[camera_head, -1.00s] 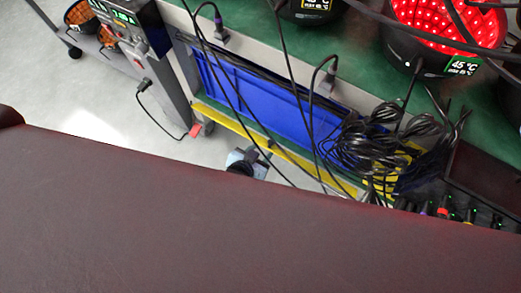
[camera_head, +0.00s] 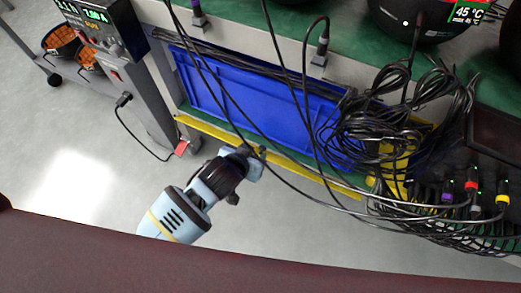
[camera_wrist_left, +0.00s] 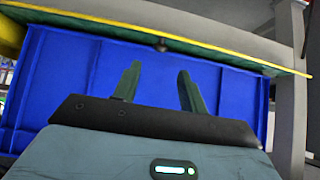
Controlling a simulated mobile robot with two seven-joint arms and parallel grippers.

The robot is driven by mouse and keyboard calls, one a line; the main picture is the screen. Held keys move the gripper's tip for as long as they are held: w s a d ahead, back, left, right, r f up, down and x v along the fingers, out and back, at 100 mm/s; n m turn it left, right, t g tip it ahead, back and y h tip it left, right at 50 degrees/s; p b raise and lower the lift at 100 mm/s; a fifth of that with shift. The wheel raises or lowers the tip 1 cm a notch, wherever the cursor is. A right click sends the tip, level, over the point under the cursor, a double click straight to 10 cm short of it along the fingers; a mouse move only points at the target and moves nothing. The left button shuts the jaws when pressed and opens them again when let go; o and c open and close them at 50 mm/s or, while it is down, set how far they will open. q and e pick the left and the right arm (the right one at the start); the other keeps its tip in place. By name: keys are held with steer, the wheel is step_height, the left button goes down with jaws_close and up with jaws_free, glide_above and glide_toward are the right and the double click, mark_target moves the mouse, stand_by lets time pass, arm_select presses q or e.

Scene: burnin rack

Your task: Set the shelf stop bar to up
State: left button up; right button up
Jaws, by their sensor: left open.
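The shelf stop bar looks like the long yellow bar (camera_head: 215,131) along the front of the lower shelf, before a blue bin (camera_head: 215,85). In the left wrist view the yellow bar (camera_wrist_left: 215,50) crosses the top, with a small dark knob (camera_wrist_left: 161,46) at its lower edge. My left gripper (camera_head: 252,155) is at the bar's front, left of its middle; its fingers are partly hidden in the head view. In the left wrist view the gripper (camera_wrist_left: 159,68) is open and empty, its fingertips just below the knob; I cannot tell whether they touch it. My right gripper is not in view.
Black cables hang across the bar and bin, and a tangled cable bundle (camera_head: 385,130) lies to the right. The floor in front is clear.

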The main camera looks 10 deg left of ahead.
mark_target(263, 147)
arm_select(q)
steer(key=b+x, duration=0.3)
steer(key=x, duration=0.3)
steer(key=shift+w+f, duration=0.2)
steer(key=shift+f, duration=0.2)
steer(key=shift+w+d+f, duration=0.2)
steer(key=shift+w, duration=0.1)
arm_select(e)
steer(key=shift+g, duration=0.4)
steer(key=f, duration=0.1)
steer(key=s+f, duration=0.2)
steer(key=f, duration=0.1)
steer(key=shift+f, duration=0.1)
